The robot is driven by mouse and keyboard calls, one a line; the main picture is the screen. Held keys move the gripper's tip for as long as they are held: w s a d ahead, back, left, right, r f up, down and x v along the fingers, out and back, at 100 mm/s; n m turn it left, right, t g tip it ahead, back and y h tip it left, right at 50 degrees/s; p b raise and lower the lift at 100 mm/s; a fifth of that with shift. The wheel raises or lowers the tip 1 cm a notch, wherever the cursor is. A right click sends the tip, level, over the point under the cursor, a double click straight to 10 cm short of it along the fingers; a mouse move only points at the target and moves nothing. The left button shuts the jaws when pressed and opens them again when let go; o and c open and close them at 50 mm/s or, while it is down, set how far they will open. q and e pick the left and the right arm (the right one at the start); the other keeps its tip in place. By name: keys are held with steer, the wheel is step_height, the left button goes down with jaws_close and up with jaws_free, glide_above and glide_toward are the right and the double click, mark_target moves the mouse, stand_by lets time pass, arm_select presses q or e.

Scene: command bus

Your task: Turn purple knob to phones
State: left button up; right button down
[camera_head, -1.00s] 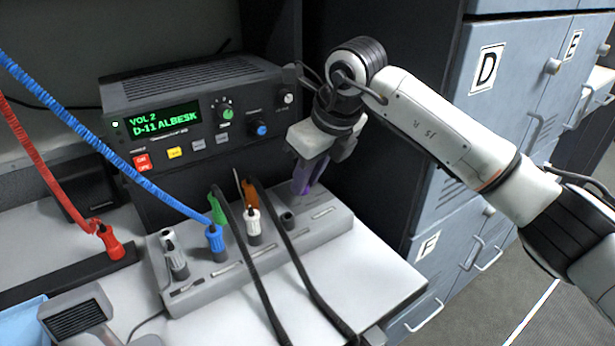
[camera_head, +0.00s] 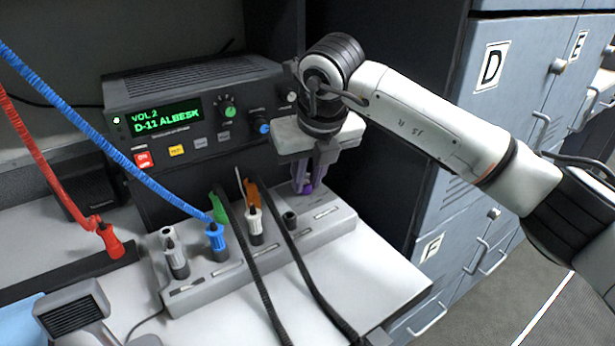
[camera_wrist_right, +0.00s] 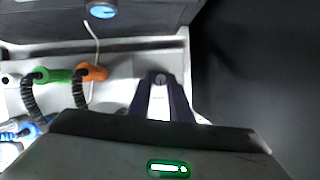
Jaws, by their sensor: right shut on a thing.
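The purple knob (camera_head: 308,187) is at the right end of the grey jack panel (camera_head: 330,226), mostly hidden by my right gripper. My right gripper (camera_head: 308,184) points down over the panel, with its two dark fingers shut on the knob. In the right wrist view, the fingertips (camera_wrist_right: 160,80) meet around a small round knob top, whose pointer and colour I cannot make out. The word "phones" is not legible on the panel. My left gripper does not show.
Blue, green, orange and white plugs stand in the panel left of my gripper, with black cords (camera_head: 300,262) running forward. A radio (camera_head: 200,105) stands behind. Grey lettered cabinets (camera_head: 500,110) are on the right. The white tabletop (camera_head: 375,270) is clear at front right.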

steer(key=c, duration=1.8)
jaws_free()
steer(key=shift+o, duration=0.9)
steer(key=v, duration=1)
steer(key=shift+r, duration=0.2)
steer(key=shift+s+f, duration=0.1)
